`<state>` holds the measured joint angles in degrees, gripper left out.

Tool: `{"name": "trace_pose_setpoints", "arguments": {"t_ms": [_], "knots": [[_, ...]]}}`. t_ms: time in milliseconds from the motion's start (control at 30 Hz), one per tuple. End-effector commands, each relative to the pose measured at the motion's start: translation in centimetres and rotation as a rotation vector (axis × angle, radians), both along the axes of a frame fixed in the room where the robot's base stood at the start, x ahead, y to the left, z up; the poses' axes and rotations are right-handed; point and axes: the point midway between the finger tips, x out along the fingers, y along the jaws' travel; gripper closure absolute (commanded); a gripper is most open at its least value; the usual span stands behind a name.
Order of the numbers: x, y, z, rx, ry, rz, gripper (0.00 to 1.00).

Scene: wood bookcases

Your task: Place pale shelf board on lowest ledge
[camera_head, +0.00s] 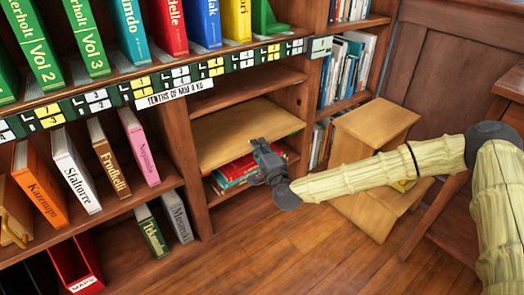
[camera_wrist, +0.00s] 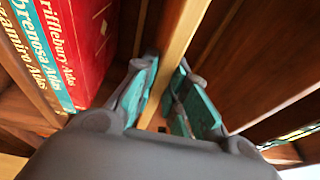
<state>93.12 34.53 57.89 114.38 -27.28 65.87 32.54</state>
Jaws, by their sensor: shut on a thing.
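The pale shelf board (camera_head: 240,130) is in the open bay of the bookcase, beneath a darker fixed shelf (camera_head: 245,88). It looks slightly tilted. My gripper (camera_head: 265,155) is at its front edge. In the wrist view the board (camera_wrist: 181,42) shows edge-on as a pale strip between the two teal finger pads of my gripper (camera_wrist: 172,100), which is shut on it. Red and teal books (camera_head: 235,173) lie below the board; the red one (camera_wrist: 80,40) is beside it in the wrist view. The ledges under the board are largely hidden, so contact cannot be told.
A wooden step stool (camera_head: 375,122) stands right of the bay, close to my arm. Upright bookcase posts (camera_head: 180,125) bound the bay. Books fill the left shelves, and a label strip (camera_head: 150,88) runs above. The wooden floor (camera_head: 270,250) in front is clear.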

Motion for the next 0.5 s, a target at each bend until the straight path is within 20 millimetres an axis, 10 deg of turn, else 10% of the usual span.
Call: {"name": "trace_pose_setpoints", "arguments": {"t_ms": [500], "knots": [[0.9,0.7,-1.9,0.001,-0.004,0.0,1.0]]}}
